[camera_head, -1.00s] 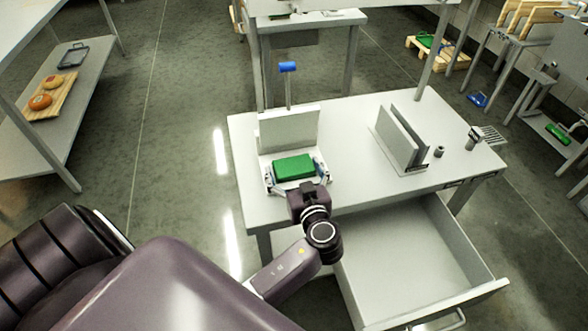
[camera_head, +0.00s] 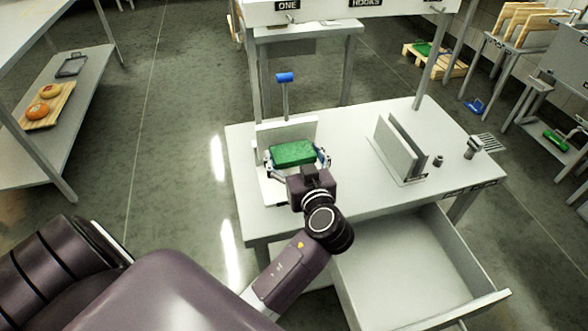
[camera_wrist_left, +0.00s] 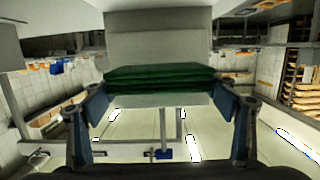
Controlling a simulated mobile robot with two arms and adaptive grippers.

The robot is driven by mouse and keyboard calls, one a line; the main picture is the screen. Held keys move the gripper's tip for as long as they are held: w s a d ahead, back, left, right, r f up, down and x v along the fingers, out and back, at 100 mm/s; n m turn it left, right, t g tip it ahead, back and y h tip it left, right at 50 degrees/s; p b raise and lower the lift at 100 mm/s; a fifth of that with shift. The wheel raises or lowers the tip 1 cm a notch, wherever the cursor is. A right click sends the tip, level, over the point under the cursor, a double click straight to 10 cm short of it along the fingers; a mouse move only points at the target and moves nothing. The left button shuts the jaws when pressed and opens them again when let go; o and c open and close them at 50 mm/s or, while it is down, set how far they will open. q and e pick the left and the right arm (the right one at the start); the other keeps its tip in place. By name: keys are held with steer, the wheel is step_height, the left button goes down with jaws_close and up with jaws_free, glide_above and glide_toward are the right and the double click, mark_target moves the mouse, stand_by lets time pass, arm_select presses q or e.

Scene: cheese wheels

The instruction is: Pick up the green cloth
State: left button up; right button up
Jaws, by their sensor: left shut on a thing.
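The green cloth (camera_head: 292,153) is a folded rectangular block. In the head view it is between the fingers of my left gripper (camera_head: 297,162), in front of a white upright plate (camera_head: 287,131) on the white table. In the left wrist view the cloth (camera_wrist_left: 160,78) shows as a stack of dark green layers, with a finger of my left gripper (camera_wrist_left: 160,100) at each end. The gripper is shut on the cloth, which appears raised off the plate's base. My right gripper is not in view.
The white table (camera_head: 350,187) also bears a slotted upright holder (camera_head: 400,150) and small metal items (camera_head: 473,147). A drawer (camera_head: 415,265) stands open at the front. A blue-topped post (camera_head: 285,78) rises behind the white plate. Bare table lies between plate and holder.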

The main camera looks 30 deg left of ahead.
mark_target(294, 153)
arm_select(q)
step_height(294, 153, up, 11)
steer(key=s+d+f, duration=0.2)
steer(key=s+d, duration=0.4)
steer(key=d, duration=0.1)
steer(key=s+d+f, duration=0.2)
steer(key=s+d, duration=0.3)
steer(key=d, duration=0.2)
steer(key=shift+s+d+f, duration=0.25)
steer(key=shift+s+f, duration=0.05)
steer(key=shift+s, duration=0.05)
